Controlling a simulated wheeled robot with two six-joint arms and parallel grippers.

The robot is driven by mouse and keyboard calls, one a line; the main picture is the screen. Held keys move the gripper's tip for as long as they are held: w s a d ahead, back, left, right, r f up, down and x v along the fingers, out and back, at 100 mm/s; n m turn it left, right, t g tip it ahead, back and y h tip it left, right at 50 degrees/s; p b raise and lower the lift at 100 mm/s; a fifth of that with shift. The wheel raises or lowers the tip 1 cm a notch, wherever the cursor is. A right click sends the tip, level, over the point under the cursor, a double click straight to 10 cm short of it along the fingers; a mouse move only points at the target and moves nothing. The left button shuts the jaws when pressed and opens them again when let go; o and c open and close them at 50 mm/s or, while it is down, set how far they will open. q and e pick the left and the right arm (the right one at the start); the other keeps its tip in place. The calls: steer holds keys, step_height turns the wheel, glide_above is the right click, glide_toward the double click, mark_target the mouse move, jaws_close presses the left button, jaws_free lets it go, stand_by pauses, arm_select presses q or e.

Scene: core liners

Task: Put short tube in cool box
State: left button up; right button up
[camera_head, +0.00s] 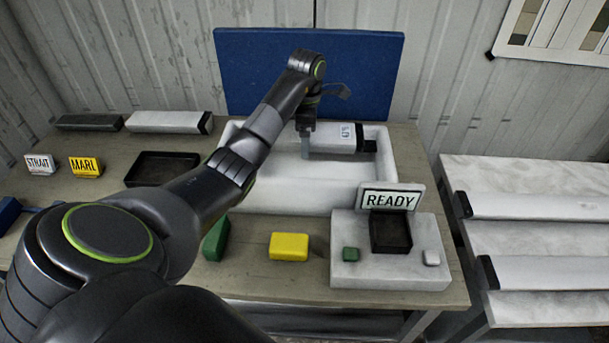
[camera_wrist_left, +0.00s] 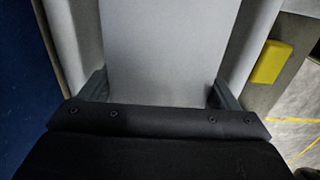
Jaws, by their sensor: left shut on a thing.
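The cool box (camera_head: 290,197) is a white open-topped box at the middle of the table. A short white tube (camera_head: 333,139) with a dark end cap and a small label lies level within the box's outline, near its back wall. I cannot tell whether it touches the box floor. My left gripper (camera_head: 307,138) reaches over the box and is shut on this tube at its left part. In the left wrist view the tube (camera_wrist_left: 165,45) lies between the two fingers (camera_wrist_left: 158,94). The right gripper is not in view.
A stand with a READY sign (camera_head: 390,200), a yellow block (camera_head: 289,246) and a green block (camera_head: 215,240) sit in front of the box. A black tray (camera_head: 150,168) and another white tube (camera_head: 165,122) are left. Long tubes (camera_head: 540,206) lie on the right table. A blue panel (camera_head: 240,75) stands behind.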

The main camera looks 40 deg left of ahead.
arm_select(q)
steer(key=shift+w+a+f+b, duration=0.2)
steer(key=shift+w+f+b, duration=0.15)
steer(key=shift+f+b, duration=0.3)
steer(key=b, duration=0.3)
glide_above(307, 173)
steer(key=f, duration=0.4)
steer(key=shift+s+f, duration=0.15)
steer(key=shift+s, duration=0.05)
steer(key=shift+w+f+p, duration=0.15)
steer(key=shift+f+p, duration=0.3)
steer(key=shift+f, duration=0.2)
step_height(307, 173, down, 3)
steer(key=shift+r+p, duration=0.1)
steer(key=shift+p, duration=0.3)
steer(key=shift+f, duration=0.45)
steer(key=o, duration=1.3)
steer(key=shift+f, duration=0.2)
steer(key=o, duration=0.3)
steer(key=shift+s+r, duration=0.1)
steer(key=shift+s, duration=0.1)
steer(key=shift+o, duration=0.2)
